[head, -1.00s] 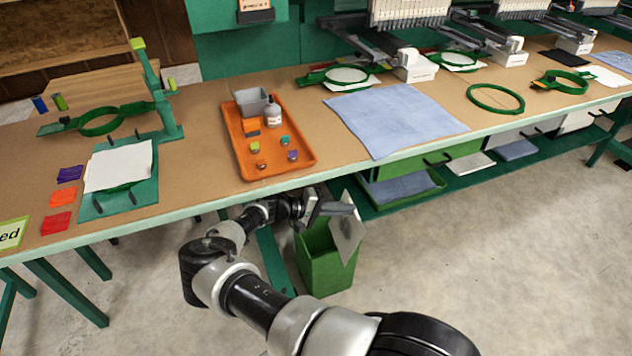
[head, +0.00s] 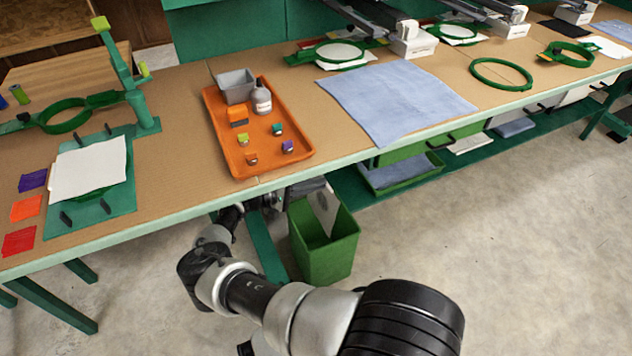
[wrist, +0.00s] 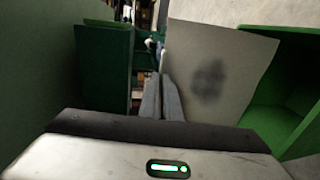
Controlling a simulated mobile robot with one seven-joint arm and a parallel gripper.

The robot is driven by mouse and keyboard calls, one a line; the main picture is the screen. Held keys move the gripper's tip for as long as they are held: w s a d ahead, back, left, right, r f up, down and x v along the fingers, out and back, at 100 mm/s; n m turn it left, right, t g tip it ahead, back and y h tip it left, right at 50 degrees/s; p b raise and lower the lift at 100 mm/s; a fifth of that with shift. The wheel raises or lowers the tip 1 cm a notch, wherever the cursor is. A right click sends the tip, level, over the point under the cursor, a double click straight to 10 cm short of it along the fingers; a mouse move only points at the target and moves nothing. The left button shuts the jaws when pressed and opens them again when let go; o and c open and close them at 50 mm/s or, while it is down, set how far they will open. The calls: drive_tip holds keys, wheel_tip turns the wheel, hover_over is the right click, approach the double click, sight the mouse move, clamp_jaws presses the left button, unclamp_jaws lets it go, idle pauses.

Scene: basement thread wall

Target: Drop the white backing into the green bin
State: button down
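The white backing (wrist: 215,75) is a pale, stiff-looking sheet with a dark smudge, large in the wrist view. In the head view the backing (head: 327,205) stands tilted at the back of the green bin's mouth; I cannot tell how far inside it is. The green bin (head: 325,258) stands on the floor below the table edge. In the wrist view the bin (wrist: 285,95) is right of the sheet. My gripper (wrist: 160,97) has its fingers close together at the sheet's left edge, apparently pinching it. In the head view it is largely hidden under the table.
On top are an orange tray (head: 238,160) with small items, a blue cloth (head: 395,105) and a green board (head: 122,190) with another white sheet (head: 88,170). Open floor lies right of the bin.

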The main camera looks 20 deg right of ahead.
sight(322, 198)
wheel_tip(322, 198, down, 7)
drive_tip(key=shift+s+d, duration=0.1)
drive_tip(key=shift+f, duration=0.4)
drive_tip(key=c, duration=1.9)
unclamp_jaws()
